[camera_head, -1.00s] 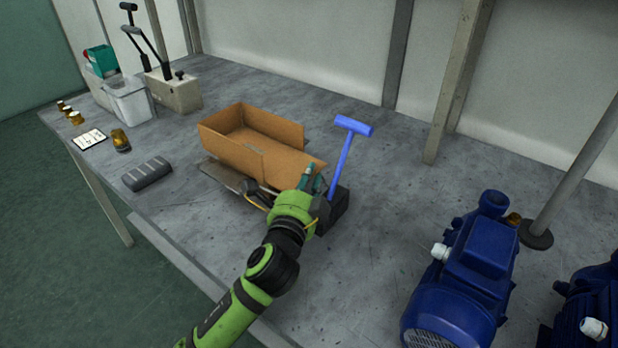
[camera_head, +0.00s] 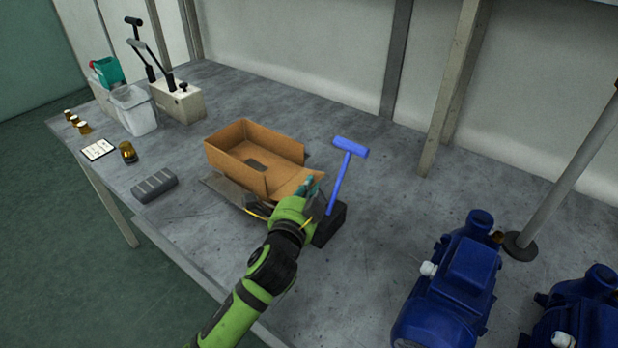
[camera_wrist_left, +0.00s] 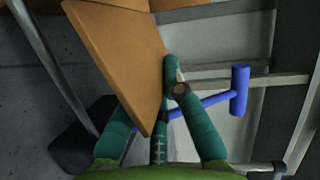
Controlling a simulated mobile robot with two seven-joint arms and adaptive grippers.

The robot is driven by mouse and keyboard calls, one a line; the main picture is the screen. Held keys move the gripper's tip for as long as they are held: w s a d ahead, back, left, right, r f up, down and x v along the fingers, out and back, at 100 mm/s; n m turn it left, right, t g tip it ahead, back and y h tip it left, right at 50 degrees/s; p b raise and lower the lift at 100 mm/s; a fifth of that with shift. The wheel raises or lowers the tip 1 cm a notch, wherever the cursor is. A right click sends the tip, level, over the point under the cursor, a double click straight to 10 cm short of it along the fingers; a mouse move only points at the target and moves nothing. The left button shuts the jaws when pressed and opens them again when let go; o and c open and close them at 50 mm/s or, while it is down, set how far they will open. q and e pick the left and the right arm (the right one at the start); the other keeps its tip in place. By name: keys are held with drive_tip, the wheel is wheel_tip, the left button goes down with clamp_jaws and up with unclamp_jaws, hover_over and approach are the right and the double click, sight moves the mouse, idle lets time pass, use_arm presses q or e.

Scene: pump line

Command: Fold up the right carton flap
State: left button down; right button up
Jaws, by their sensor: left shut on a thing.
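The brown open carton (camera_head: 226,161) stands on a flat grey support on the bench, its inside visible. Its right flap (camera_head: 290,181) sticks out from the right end, sloping outward. My left gripper (camera_head: 312,189) is at the outer edge of this flap. In the left wrist view the flap (camera_wrist_left: 118,52) runs down between the teal fingers of the left gripper (camera_wrist_left: 160,135), which is shut on its lower corner. The fingers and wrist hide part of the flap edge in the head view. My right gripper is not in view.
A blue T-shaped handle (camera_head: 341,180) stands in a black block (camera_head: 329,224) close right of my left gripper. Blue pumps (camera_head: 456,285) stand at right. A grey ribbed block (camera_head: 154,186), a clear bin (camera_head: 135,110) and a lever device (camera_head: 178,100) are at left.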

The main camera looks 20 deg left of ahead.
use_arm(q)
drive_tip(key=a+r+n+g+h+p, duration=0.1)
drive_tip(key=n+p, duration=0.1)
drive_tip(key=p, duration=0.3)
drive_tip(key=r+n+g+h+p, duration=0.1)
drive_tip(key=r+n+p, duration=0.1)
drive_tip(key=p, duration=0.3)
drive_tip(key=w+a+r+n+g+p, duration=0.1)
drive_tip(key=n+p, duration=0.2)
drive_tip(key=p, duration=0.2)
drive_tip(key=shift+a+r+h, duration=0.3)
drive_tip(key=shift+a+h, duration=0.05)
drive_tip(key=shift+h, duration=0.05)
drive_tip(key=shift+w+a+r+n+g+h+p, duration=0.1)
drive_tip(key=shift+w+a+n+g+h+p, duration=0.15)
drive_tip(key=shift+a+n+h+p, duration=0.45)
drive_tip(key=shift+w+a+n+g+h+p, duration=0.25)
drive_tip(key=shift+a+n+h, duration=0.25)
drive_tip(key=shift+n, duration=0.6)
drive_tip(key=c, duration=1.6)
unclamp_jaws()
drive_tip(key=shift+c, duration=0.2)
drive_tip(key=v, duration=1.2)
